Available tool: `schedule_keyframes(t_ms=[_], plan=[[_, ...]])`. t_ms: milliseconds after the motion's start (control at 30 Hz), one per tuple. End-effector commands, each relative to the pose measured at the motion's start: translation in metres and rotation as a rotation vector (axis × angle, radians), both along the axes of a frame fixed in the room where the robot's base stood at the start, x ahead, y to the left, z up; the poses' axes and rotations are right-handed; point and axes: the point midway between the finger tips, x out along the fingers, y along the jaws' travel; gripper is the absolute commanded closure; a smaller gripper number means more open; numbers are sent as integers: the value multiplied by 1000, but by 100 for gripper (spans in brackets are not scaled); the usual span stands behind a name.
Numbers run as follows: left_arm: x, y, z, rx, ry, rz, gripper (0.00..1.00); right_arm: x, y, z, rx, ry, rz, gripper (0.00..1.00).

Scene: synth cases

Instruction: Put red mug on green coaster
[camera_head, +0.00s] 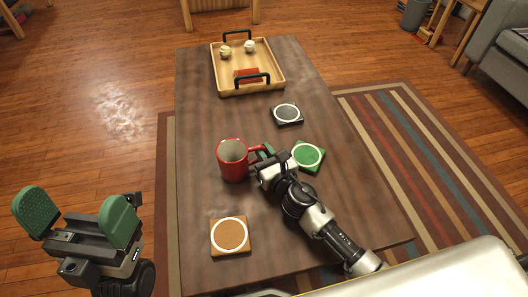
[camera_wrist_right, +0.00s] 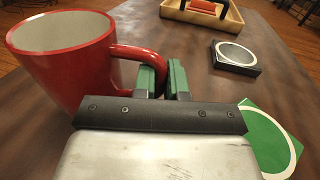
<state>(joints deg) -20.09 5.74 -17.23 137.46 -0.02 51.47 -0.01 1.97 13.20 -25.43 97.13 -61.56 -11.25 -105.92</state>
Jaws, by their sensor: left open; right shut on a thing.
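The red mug (camera_head: 232,161) stands upright near the middle of the table in the head view. It also shows large at the upper left of the right wrist view (camera_wrist_right: 72,62). My right gripper (camera_head: 261,158) is shut on the mug's handle; its green fingers show in the right wrist view (camera_wrist_right: 163,80). Whether the mug touches the table I cannot tell. The green coaster (camera_head: 308,156) with a white ring lies to the right of the mug, just beyond my right gripper. My left gripper (camera_head: 82,222) is open and empty, left of the table.
A black coaster (camera_head: 286,114) lies behind the green one, and an orange-brown coaster (camera_head: 230,235) lies near the front. A wooden tray (camera_head: 276,77) with black handles holds two pale balls and a red block at the far end. The table's left strip is clear.

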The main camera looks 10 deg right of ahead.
Motion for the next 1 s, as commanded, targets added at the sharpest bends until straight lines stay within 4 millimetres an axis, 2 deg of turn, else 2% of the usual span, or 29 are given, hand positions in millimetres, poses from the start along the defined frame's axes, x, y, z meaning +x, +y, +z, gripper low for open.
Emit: schedule_keyframes(t_ms=[33,200,533,667,900,1000], plan=[[1,0,-1,1,-1,0,0,0,0,-2,0,0,0,85],[1,0,3,2,-14,0,0,0,0,-1,0,1,1,63],[1,1,1,-2,-14,3,0,-2,0,-4,0,2,1,63],[0,1,2,-1,-5,1,0,-22,-5,-3,0,5,1,63],[0,0,1,-1,-3,1,0,-74,-20,-4,0,5,1,63],[0,0,26,-1,-4,1,0,-73,-20,26,-2,-3,2,63]])
